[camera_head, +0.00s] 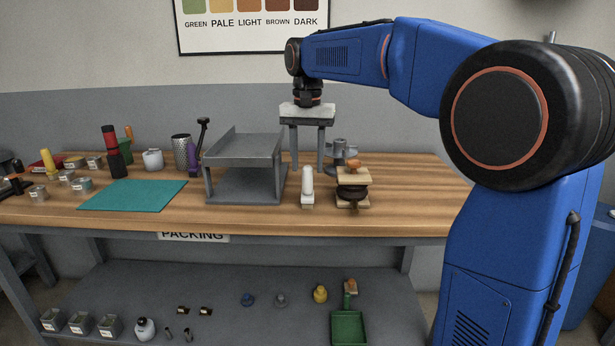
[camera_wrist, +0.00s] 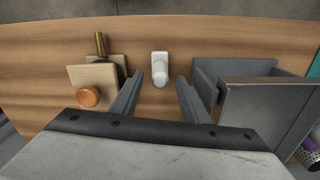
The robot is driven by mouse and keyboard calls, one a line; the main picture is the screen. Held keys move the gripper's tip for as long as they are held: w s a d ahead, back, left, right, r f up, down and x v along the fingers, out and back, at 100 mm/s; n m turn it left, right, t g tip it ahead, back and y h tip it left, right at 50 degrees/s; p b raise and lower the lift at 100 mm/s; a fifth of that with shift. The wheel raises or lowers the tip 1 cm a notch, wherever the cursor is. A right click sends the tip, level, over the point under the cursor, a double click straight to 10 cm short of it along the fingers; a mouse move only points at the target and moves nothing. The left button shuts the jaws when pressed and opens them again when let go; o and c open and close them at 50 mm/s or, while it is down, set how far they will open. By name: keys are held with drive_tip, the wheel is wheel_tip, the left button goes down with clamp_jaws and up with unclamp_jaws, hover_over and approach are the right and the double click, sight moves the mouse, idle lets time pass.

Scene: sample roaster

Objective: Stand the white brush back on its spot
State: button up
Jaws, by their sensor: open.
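The white brush (camera_head: 308,188) is on the wooden bench near its front edge and looks upright, with a small pale foot at its base. It also shows in the wrist view (camera_wrist: 160,68), ahead of and between my fingers. My gripper (camera_head: 307,164) points down behind and above the brush, open and empty. In the wrist view my gripper (camera_wrist: 159,78) has a finger on each side of the brush's line, apart from it. I cannot make out a marked spot for the brush.
A grey two-level stand (camera_head: 245,165) is close to the left of the brush. A wood-and-black piece with an orange knob (camera_head: 352,185) is close to the right. A teal mat (camera_head: 133,195) lies further left. The bench front is clear.

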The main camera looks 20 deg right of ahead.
wheel_tip(320, 180, up, 6)
drive_tip(key=s+d+f+n+t, duration=0.15)
drive_tip(key=s+f, duration=0.25)
drive_tip(key=s, duration=0.4)
drive_tip(key=s+d+f+n+t, duration=0.1)
drive_tip(key=s+d+f, duration=0.25)
drive_tip(key=s, duration=0.55)
drive_tip(key=s+d+f+n+t, duration=0.2)
drive_tip(key=s+f+n, duration=0.1)
drive_tip(key=s+f, duration=1.3)
drive_tip(key=shift+s+f, duration=0.2)
drive_tip(key=shift+f, duration=0.7)
